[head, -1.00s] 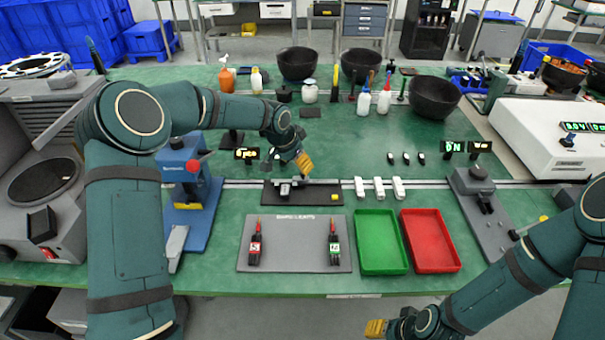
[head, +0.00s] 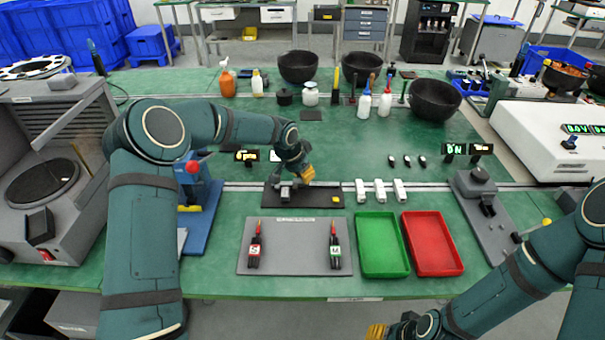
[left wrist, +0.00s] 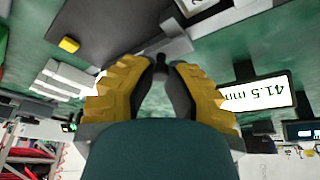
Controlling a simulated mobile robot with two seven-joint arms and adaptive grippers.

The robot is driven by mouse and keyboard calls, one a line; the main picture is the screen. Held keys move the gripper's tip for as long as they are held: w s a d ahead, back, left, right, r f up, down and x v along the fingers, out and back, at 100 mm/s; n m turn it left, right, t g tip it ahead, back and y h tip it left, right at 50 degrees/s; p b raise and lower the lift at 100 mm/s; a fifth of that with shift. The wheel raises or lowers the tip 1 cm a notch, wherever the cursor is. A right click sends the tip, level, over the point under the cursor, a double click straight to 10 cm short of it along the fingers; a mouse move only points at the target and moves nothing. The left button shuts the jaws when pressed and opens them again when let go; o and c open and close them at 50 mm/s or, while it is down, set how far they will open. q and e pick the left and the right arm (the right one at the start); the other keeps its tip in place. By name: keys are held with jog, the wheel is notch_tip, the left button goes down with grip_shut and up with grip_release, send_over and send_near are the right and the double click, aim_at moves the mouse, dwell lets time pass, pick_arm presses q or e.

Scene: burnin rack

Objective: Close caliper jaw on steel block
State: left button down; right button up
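The caliper (head: 285,190) lies on a dark base plate (head: 335,203) in the middle of the bench. It shows as grey metal ahead of the fingers in the left wrist view (left wrist: 175,42). The steel block cannot be told apart from the caliper's parts. My left gripper (head: 308,178) is low over the caliper's right side. In the left wrist view its yellow fingers (left wrist: 164,66) lean together with a small dark piece between the tips; contact is unclear. A display (left wrist: 264,95) reads 41.5 mm, upside down. My right gripper (head: 377,331) is at the bottom edge, away from the bench.
Three white pieces (head: 380,190) stand right of the base plate. In front are a grey mat (head: 295,250) with two red-and-black tools, a green tray (head: 382,245) and a red tray (head: 432,243). A blue press (head: 200,210) stands to the left.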

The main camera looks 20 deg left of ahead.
pick_arm(q)
jog(key=shift+s+a, duration=0.25)
jog(key=shift+a, duration=0.5)
jog(key=c, duration=0.8)
grip_release()
jog(key=shift+c, duration=0.2)
jog(key=v, duration=1.2)
